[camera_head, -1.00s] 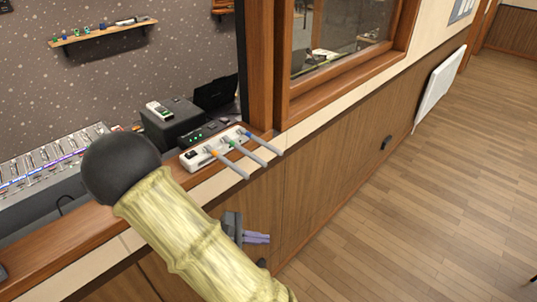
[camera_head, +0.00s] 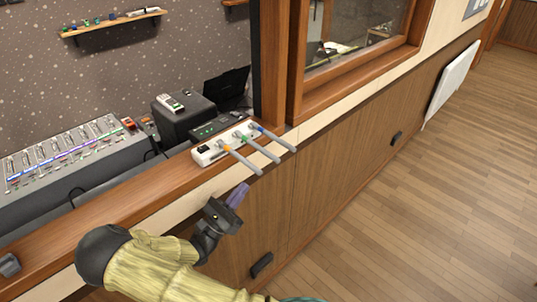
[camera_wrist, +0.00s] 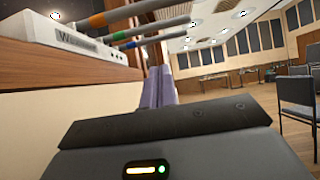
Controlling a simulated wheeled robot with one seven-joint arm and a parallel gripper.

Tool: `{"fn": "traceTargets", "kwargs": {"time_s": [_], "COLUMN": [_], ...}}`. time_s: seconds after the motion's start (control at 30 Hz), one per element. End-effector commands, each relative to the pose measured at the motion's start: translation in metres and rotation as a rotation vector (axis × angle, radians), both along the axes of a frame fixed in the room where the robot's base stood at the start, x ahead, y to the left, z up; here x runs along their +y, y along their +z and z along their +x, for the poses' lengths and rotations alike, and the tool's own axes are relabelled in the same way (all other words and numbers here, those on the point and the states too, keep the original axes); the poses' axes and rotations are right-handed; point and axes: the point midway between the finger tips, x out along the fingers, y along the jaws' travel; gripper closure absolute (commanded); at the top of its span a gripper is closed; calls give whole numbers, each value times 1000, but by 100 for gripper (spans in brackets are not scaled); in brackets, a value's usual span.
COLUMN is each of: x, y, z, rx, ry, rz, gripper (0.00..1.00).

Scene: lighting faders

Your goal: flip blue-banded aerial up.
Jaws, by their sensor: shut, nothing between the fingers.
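A white box (camera_head: 208,154) on the wooden ledge bears three grey aerials with coloured bands. They lie lowered, sticking out past the ledge's edge. The blue-banded aerial (camera_head: 276,139) is the farthest along, at right; the green-banded one (camera_head: 262,150) is in the middle and the orange-banded one (camera_head: 243,161) is nearest. In the wrist view, the blue-banded aerial (camera_wrist: 166,36) is the lowest of the three, above and beyond my fingers. My gripper (camera_head: 241,190) is shut and empty, its purple fingers below the aerials and apart from them. The fingers also show in the wrist view (camera_wrist: 160,75).
A mixing desk (camera_head: 70,155) with faders is behind the ledge at left. A black box (camera_head: 185,110) stands behind the white box. A wooden window post (camera_head: 269,65) rises close to the blue-banded aerial's base. The space in front of the panelled wall is open.

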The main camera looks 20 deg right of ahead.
Motion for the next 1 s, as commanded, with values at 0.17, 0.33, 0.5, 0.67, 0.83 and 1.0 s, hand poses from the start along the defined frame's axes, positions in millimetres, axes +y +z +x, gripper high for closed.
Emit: {"fn": "traceTargets", "kwargs": {"time_s": [0.17,0.33,0.5,0.67,0.83,1.0], "x": [-8,-27,-52,-74,-94,-106], "y": [6,21,38,54,70,77], "z": [2,8,17,25,33,39], "rx": [0,1,0,-1,0,-1], "ry": [-3,-7,-9,-9,-5,1], "rz": [1,2,2,4,3,3], "gripper": [100,100,100,100,100,100]}}
